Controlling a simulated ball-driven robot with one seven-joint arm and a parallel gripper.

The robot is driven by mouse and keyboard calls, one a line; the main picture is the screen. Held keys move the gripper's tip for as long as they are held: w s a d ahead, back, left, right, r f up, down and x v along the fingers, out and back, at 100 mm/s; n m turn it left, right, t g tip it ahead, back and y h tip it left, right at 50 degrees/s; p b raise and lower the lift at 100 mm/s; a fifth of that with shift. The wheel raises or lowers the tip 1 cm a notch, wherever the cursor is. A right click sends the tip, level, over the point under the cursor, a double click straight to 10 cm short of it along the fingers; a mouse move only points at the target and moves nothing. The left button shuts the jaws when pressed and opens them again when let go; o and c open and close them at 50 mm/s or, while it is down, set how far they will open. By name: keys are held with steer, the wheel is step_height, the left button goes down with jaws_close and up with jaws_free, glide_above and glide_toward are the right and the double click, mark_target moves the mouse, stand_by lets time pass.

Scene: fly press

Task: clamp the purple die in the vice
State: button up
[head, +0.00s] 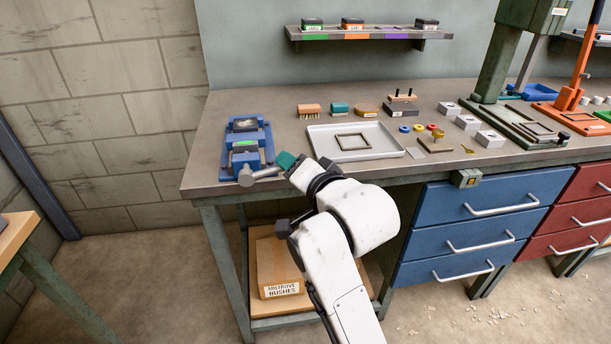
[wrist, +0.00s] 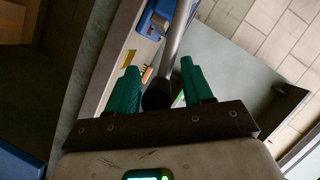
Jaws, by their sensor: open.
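The blue vice (head: 268,143) stands at the bench's left end, and part of it shows in the wrist view (wrist: 152,22). I see no purple on either, so I cannot tell whether the purple die is there. The vice's grey handle (head: 264,174) sticks out at the front; its bar (wrist: 181,35) runs to a dark knob (wrist: 158,96) seen between my teal fingers. My gripper (head: 287,160) is open (wrist: 161,88) by the handle; contact cannot be told.
A white tray (head: 330,152) holding a frame lies right of the vice. Brushes, blocks and rings lie behind and beyond it. Blue drawers (head: 480,195) stand below.

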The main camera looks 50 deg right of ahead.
steer(key=p+v, duration=0.5)
steer(key=v, duration=0.5)
steer(key=shift+s+a, duration=0.1)
steer(key=shift+s, duration=0.05)
stand_by(0.4)
steer(key=s+a+f+n+g+y+p, duration=0.15)
steer(key=s+f+n+g, duration=0.25)
steer(key=f, duration=0.4)
steer(key=s+f+n+g+y+p, duration=0.1)
steer(key=s+f+n+g+p, duration=0.2)
steer(key=f, duration=0.5)
steer(key=s+a+f+n+g+y, duration=0.1)
steer(key=s+f+n+g, duration=0.2)
steer(key=s, duration=0.3)
steer(key=s+a+f+n+g+y, duration=0.1)
steer(key=s+a+f+n+g, duration=0.1)
steer(key=s+f+n+g, duration=0.1)
steer(key=s+f+n, duration=0.1)
steer(key=s+f, duration=0.1)
steer(key=s, duration=0.1)
steer(key=shift+a, duration=0.35)
